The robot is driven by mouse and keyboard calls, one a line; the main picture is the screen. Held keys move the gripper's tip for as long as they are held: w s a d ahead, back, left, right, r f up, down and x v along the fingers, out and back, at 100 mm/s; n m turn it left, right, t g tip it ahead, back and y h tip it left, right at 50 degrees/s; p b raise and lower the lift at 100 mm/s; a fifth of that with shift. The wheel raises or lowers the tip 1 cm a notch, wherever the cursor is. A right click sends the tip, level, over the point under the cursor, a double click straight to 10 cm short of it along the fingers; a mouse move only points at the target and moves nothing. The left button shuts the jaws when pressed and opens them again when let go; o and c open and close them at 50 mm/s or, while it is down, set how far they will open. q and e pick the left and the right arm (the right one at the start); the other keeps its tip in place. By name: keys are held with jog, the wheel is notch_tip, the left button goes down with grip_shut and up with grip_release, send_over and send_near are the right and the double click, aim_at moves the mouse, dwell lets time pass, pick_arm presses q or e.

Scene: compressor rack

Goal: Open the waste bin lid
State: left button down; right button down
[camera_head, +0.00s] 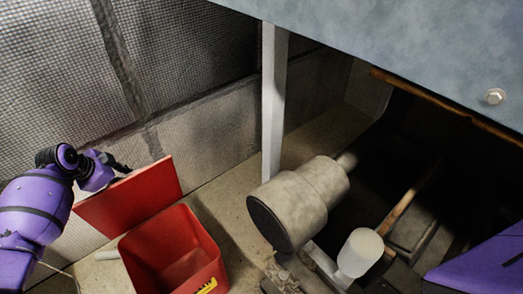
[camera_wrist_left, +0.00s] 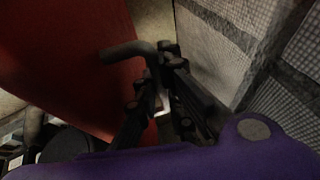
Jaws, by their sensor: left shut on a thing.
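The red waste bin (camera_head: 215,268) stands on the floor at the bottom left of the head view. Its inside shows from above. Its red lid (camera_head: 135,200) is raised and stands steeply tilted behind the opening. My left gripper (camera_head: 118,165) is at the lid's upper left edge. In the left wrist view the lid (camera_wrist_left: 75,55) fills the left side. There a dark bent handle (camera_wrist_left: 125,51) runs between the fingertips of my left gripper (camera_wrist_left: 163,58), which is shut on it. My right gripper is out of view.
A meshed wall (camera_head: 70,70) rises close behind the lid. A grey post (camera_head: 273,100) and a grey cylindrical machine part (camera_head: 310,195) stand right of the bin. A white cylinder (camera_head: 360,252) is beside it. A grey-blue panel (camera_head: 400,45) overhangs the top right.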

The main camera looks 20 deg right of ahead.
pick_arm(q)
jog(key=shift+w+r, duration=0.2)
jog(key=shift+r, duration=0.05)
